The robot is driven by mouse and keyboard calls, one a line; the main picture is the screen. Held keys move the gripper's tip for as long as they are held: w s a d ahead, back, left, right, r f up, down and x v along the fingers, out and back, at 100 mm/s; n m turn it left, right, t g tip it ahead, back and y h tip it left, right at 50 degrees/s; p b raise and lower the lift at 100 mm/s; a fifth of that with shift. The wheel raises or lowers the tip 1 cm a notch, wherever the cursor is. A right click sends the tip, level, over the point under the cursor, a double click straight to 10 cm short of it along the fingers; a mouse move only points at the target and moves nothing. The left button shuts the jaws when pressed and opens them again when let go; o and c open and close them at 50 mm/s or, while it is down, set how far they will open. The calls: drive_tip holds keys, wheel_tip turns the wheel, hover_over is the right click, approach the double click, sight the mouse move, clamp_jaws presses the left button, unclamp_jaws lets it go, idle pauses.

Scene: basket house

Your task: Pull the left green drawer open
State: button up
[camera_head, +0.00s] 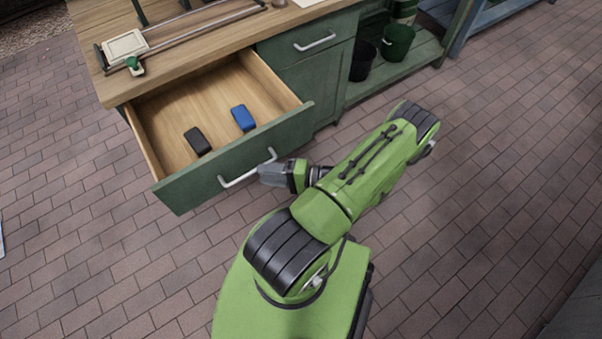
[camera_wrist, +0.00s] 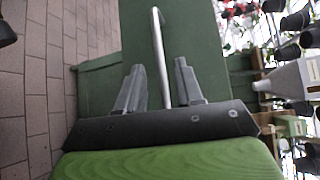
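The left green drawer (camera_head: 235,155) stands well open from the wooden-topped cabinet, its inside showing. Its silver bar handle (camera_head: 245,171) is on the green front; the handle also shows in the wrist view (camera_wrist: 160,50). My gripper (camera_head: 268,174) is at the right part of the handle in the head view. In the wrist view, my gripper's two fingers (camera_wrist: 158,85) are spread, one on each side of the bar, with gaps visible between fingers and bar. A black item (camera_head: 197,141) and a blue item (camera_head: 243,118) lie inside the drawer.
A closed green drawer (camera_head: 309,48) with a silver handle is to the right. A green bucket (camera_head: 397,42) and a black bucket (camera_head: 363,60) stand on the shelf beyond. Tools lie on the wooden worktop (camera_head: 190,52). The brick floor (camera_head: 110,265) in front is clear.

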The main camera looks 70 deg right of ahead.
drive_tip(key=v, duration=1)
drive_tip(key=w+a+r+n+g+y+p, duration=0.15)
drive_tip(key=w+a+r+n+g, duration=0.3)
drive_tip(key=w+r+g, duration=0.45)
drive_tip(key=w+a+r+n+g+y+p, duration=0.1)
drive_tip(key=w+a+r+n+g+p, duration=0.25)
drive_tip(key=w+r+n, duration=0.45)
drive_tip(key=s+a+r+n+t+h+p, duration=0.1)
drive_tip(key=s+a+r+n+h, duration=0.1)
drive_tip(key=a+r, duration=0.6)
drive_tip(key=s+a+r+n+t+h+p, duration=0.1)
drive_tip(key=s+a+r+n+h, duration=0.1)
drive_tip(key=a+r, duration=0.5)
wheel_tip(320, 180, up, 4)
drive_tip(key=shift+s+a+r+n+h+p, duration=0.15)
drive_tip(key=shift+s+a+n+h+p, duration=0.2)
drive_tip(key=shift+s+h, duration=0.65)
